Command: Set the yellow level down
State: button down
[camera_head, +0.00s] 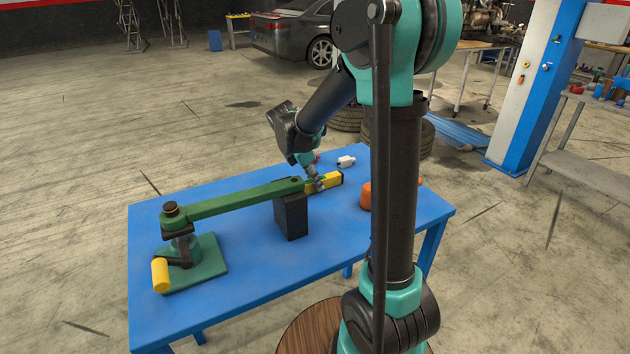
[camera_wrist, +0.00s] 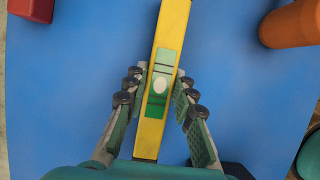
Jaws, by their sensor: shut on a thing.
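The yellow level (camera_head: 332,180) is at the far end of the green beam, over the blue table. In the wrist view the level (camera_wrist: 171,30) runs lengthwise between the fingers, with a green window and a white oval at its middle. My gripper (camera_head: 315,179) is shut on it; the padded fingers also show on either side of the level in the wrist view (camera_wrist: 160,88). I cannot tell whether the level touches the beam or hangs above the table.
The green beam (camera_head: 240,199) runs from a green stand (camera_head: 205,262) with a yellow handle (camera_head: 160,275). A black block (camera_head: 291,217) stands under its end. An orange cylinder (camera_wrist: 292,24), a red block (camera_wrist: 32,9) and a white item (camera_head: 346,162) are near. The front right tabletop is clear.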

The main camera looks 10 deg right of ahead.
jog(key=shift+f, duration=0.1)
jog(key=c, duration=1.3)
grip_release()
jog(key=shift+o, duration=0.2)
jog(key=v, duration=1.2)
